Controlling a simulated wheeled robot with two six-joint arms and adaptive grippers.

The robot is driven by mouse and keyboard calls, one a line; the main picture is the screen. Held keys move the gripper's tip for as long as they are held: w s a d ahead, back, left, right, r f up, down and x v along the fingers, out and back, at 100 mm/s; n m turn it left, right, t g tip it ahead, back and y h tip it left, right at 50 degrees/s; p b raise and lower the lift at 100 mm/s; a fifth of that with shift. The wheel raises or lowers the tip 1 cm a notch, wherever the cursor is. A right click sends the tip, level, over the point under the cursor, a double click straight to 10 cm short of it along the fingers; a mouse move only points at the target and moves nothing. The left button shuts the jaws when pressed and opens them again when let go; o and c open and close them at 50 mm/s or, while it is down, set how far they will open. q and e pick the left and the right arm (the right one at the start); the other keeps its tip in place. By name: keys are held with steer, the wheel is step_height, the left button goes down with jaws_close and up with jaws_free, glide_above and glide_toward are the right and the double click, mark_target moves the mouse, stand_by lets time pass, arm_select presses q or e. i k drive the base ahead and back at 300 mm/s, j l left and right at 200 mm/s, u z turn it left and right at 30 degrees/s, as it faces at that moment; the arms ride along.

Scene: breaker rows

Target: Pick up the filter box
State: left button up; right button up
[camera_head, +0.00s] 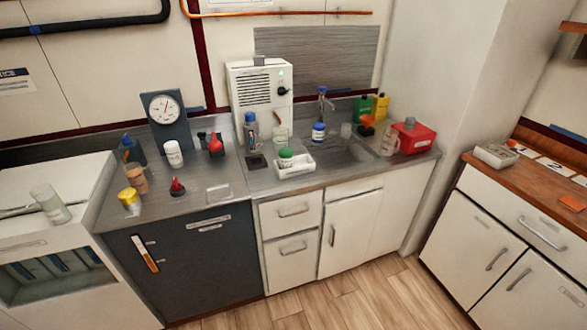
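No label marks a filter box that I can read. A small pale box with a greyish top (497,156) lies on the left end of the wooden counter at the right; it may be the filter box, but I cannot be sure. A red box (414,137) stands at the right end of the grey worktop. Neither of my grippers shows in the head view, and nothing is seen touching either box.
The grey worktop (190,190) carries a dial gauge (165,108), a white vented machine (260,90), a white tray (296,169) and several bottles. A sink (345,151) is set in it. Numbered cards (554,167) lie on the wooden counter. The floor (350,295) is clear.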

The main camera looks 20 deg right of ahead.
mark_target(303, 164)
steer(key=i+l, duration=0.65)
steer(key=l, duration=0.3)
